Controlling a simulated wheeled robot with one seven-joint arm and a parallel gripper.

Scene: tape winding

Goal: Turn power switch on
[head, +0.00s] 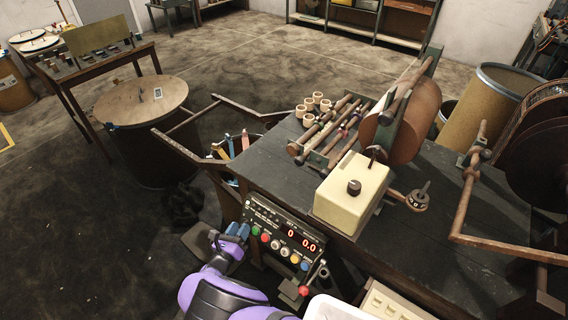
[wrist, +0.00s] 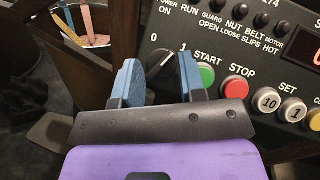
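The power switch is a black rotary knob (wrist: 165,68) on the black control panel (head: 268,212), marked 0 and 1 above it. Its pointer direction is hard to read, and its lower part is hidden by my gripper. My gripper (wrist: 158,72) is open, with one blue finger at the left of the knob and the other at its right. Whether either finger touches it I cannot tell. In the head view my gripper (head: 229,237) is at the panel's left end and hides the knob.
Right of the knob are a green START button (wrist: 207,76) and a red STOP button (wrist: 237,87). The panel display (head: 302,240) shows red digits. A red-tipped lever (head: 304,290) stands below the panel's right end. A dark workbench (head: 420,262) is behind.

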